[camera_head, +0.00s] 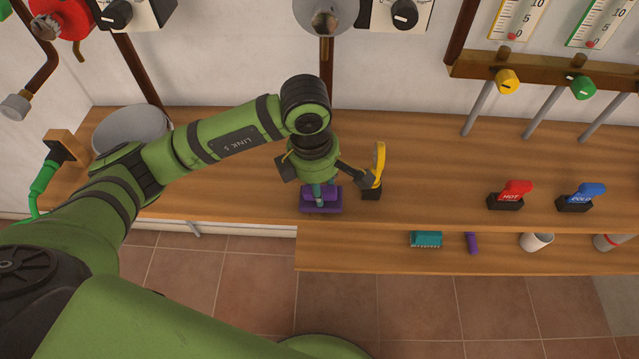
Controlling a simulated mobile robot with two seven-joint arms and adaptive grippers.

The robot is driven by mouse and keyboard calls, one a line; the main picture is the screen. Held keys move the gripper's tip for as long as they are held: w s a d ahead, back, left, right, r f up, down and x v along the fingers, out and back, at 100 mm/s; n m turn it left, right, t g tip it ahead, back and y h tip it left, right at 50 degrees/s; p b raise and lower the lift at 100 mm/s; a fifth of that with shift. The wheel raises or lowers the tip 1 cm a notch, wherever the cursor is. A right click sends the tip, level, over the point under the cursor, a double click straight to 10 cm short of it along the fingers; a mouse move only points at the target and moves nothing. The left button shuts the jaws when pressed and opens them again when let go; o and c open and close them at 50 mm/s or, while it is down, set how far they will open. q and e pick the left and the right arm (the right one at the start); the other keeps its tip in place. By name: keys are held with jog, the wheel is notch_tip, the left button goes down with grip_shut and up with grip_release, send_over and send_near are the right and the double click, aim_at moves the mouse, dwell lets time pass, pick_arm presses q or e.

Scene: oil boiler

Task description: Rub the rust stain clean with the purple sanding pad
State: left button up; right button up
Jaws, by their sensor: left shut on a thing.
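My left gripper (319,185) comes in from the left over the wooden counter and points down. It is shut on the upright grip of the purple sanding pad (334,203). The pad's flat purple base is at the counter's front edge, below the gripper. From this angle I cannot tell whether the pad touches the wood. No rust stain shows; the arm, gripper and pad hide part of the counter. My right gripper is not in view.
A yellow lever (379,160) on a black base stands close right of the gripper. Red (517,188) and blue (582,193) levers stand farther right. A metal pan (130,125) is at left. A lower shelf (350,257) holds a teal brush (426,239) and a white cup (536,242).

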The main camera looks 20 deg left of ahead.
pick_arm(q)
jog(key=shift+f, duration=0.25)
dwell(0.3)
jog(key=shift+f+b, duration=0.1)
jog(key=shift+b, duration=0.5)
jog(key=shift+s, duration=0.15)
dwell(0.5)
